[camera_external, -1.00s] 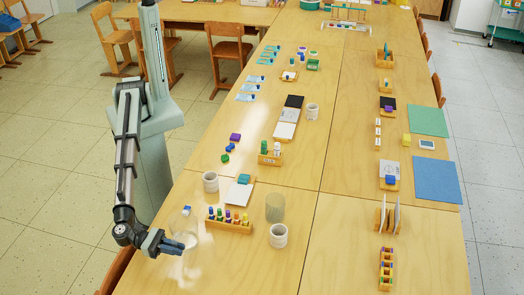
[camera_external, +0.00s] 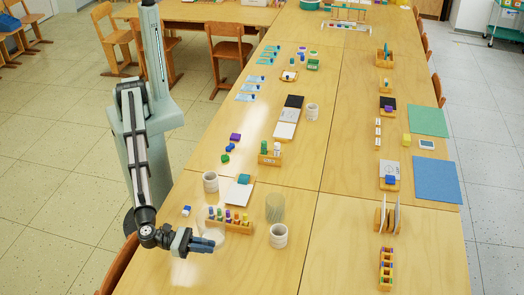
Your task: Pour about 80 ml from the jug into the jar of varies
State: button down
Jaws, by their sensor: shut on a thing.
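My gripper (camera_external: 203,246) is at the near left of the long table and is shut on a clear, faint jug (camera_external: 212,230). The jug's outline is hard to make out; it looks roughly upright. Its fill level cannot be told. A clear ribbed jar (camera_external: 275,208) stands on the table to the right of the jug, apart from it. Whether the jar holds anything cannot be told.
A wooden rack of coloured pegs (camera_external: 230,220) is just behind the jug. A pale cup (camera_external: 278,235) stands right of my gripper, near the jar. Another cup (camera_external: 210,181) and a white pad (camera_external: 239,193) lie farther back. The table's near part is clear.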

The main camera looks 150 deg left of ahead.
jog(key=w+a+n+g+y, duration=0.1)
jog(key=w+a, duration=0.3)
jog(key=a, duration=0.7)
jog(key=w+a+g, duration=0.1)
jog(key=w+a, duration=0.3)
jog(key=a, duration=0.7)
jog(key=shift+w+a+f+n+g+y, duration=0.15)
jog(key=shift+w+f+n+g+y, duration=0.15)
jog(key=shift+w+n+y, duration=0.1)
jog(key=s+a+r+n, duration=0.4)
jog(key=s+r+n, duration=0.3)
jog(key=n, duration=0.4)
jog(key=shift+s+a+n, duration=0.3)
jog(key=shift+s+a, duration=0.1)
jog(key=shift+s, duration=0.2)
jog(key=shift+s+a+f+n, duration=0.15)
jog(key=shift+s+f+n, duration=0.15)
jog(key=shift+f+n, duration=0.1)
jog(key=shift+s+a+r+n, duration=0.15)
jog(key=shift+s+r+n, duration=0.1)
jog(key=shift+r+n, duration=0.05)
